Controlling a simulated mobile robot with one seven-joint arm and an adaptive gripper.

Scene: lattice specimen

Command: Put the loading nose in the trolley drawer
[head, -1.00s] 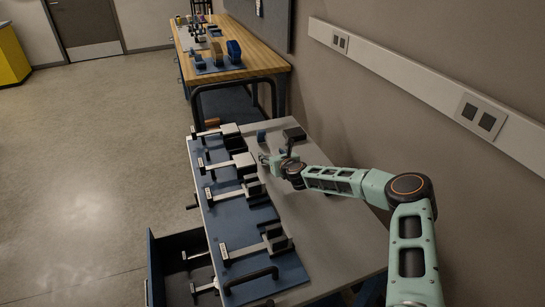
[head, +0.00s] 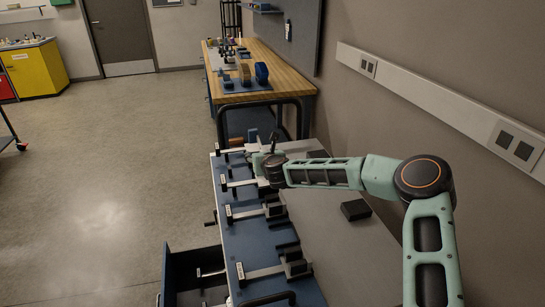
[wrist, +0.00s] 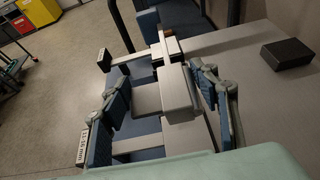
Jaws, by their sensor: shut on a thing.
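The loading nose, a pale grey block (wrist: 178,95), sits between my fingers in the wrist view. My gripper (head: 258,165) is shut on it, low over the far part of the trolley top. In the wrist view, my gripper (wrist: 160,85) has one blue-padded finger on each side of the block. Its contact with the mat is hard to judge, and the arm hides part of it in the head view. The trolley drawer (head: 190,275) stands open at the lower left of the head view, with bar-shaped pieces inside.
Several similar barred pieces lie in a row on the blue mat (head: 232,242). A dark block (head: 355,210) lies on the grey trolley top (head: 345,245) to the right. A wooden bench (head: 285,80) stands beyond; the floor at left is open.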

